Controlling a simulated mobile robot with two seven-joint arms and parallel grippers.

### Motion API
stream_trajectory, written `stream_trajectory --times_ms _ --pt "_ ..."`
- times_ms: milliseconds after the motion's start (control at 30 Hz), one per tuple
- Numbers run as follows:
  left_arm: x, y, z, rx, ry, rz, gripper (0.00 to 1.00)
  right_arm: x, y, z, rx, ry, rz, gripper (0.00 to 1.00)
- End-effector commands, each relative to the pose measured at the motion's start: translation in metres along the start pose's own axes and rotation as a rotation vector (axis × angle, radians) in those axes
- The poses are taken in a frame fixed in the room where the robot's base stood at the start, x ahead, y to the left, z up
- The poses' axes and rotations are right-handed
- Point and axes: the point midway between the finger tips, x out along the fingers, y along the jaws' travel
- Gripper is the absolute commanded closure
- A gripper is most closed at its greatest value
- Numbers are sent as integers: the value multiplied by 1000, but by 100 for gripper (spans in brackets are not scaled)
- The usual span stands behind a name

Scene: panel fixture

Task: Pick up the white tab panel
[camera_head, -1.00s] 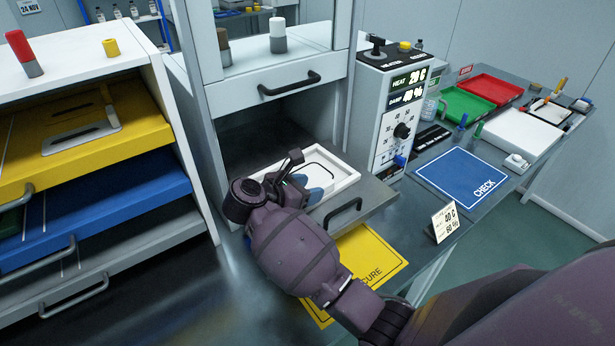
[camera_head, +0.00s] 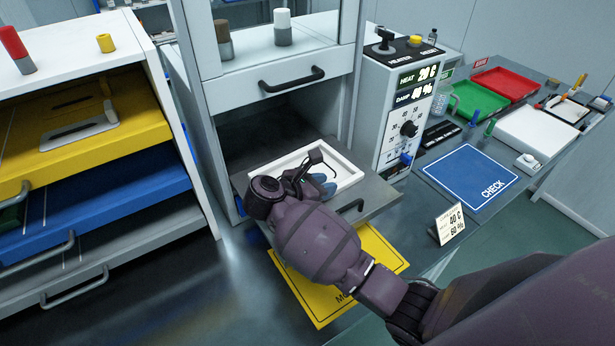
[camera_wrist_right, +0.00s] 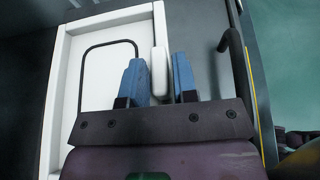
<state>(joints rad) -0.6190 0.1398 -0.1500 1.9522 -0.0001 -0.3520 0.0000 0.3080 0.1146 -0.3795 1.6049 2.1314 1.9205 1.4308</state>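The white tab panel (camera_head: 343,165) lies on the grey pulled-out shelf of the cabinet. It is a flat white piece with a raised rim and a thin black outline. In the right wrist view the panel (camera_wrist_right: 108,70) fills the left half, and its rounded white tab (camera_wrist_right: 160,72) juts out at its right edge. My right gripper (camera_head: 322,184) is over the panel's near side. In the right wrist view the blue fingers of this gripper (camera_wrist_right: 160,80) are apart, one on each side of the tab. A gap shows at the right finger. My left gripper is not in view.
A black shelf handle (camera_wrist_right: 233,65) is close to the right finger. A yellow mat (camera_head: 377,248) lies below the shelf. The heater box (camera_head: 405,115) stands right of the cabinet. A blue CHECK mat (camera_head: 465,175) is bare on the bench. Drawers (camera_head: 90,205) stand at left.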

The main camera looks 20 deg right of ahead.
Motion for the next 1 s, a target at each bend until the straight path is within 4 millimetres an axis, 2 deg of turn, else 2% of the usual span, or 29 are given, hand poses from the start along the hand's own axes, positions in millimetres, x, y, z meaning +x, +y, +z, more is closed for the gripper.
stream_trajectory --times_ms 33,167,567,767,1000 --pt "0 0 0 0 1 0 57 0 0 0 0 0 0 81" --pt "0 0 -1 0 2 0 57 0 0 0 0 0 0 100" --pt "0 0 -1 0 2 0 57 -2 1 4 4 0 2 100" --pt "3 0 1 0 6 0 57 -12 0 26 8 2 3 100" --pt "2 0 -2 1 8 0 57 -28 1 67 7 2 3 100"
